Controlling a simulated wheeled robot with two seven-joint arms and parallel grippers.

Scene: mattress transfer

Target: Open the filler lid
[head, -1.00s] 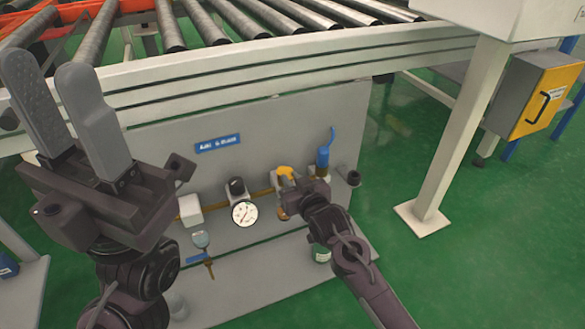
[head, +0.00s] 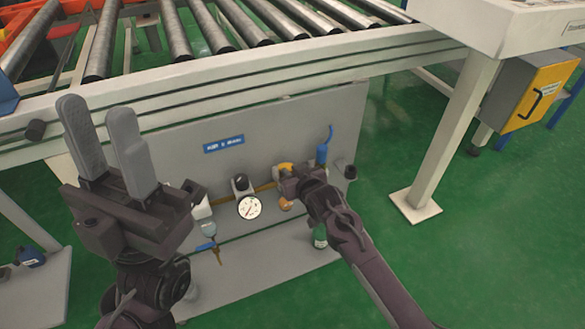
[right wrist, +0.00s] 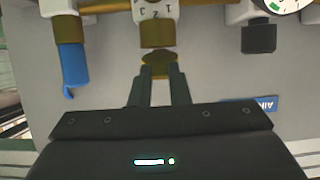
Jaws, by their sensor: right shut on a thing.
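The filler lid looks like a round brass cap (right wrist: 158,57) in the right wrist view, at the fingertips of my right gripper (right wrist: 162,71). A narrow gap shows between it and the brass neck (right wrist: 156,34) on the white lettered body (right wrist: 155,10). My right gripper (head: 287,183) is shut on the cap. In the head view it is at the fittings on the grey panel, and the arm hides most of the cap and neck. My left gripper (head: 99,108) is open and empty, raised at the left, away from the panel.
A pressure gauge (head: 249,207) is left of my right gripper. A blue handle (head: 323,150) stands close on its right and also shows in the right wrist view (right wrist: 73,68). The roller conveyor frame (head: 300,67) runs above. Green floor (head: 460,260) is free at the right.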

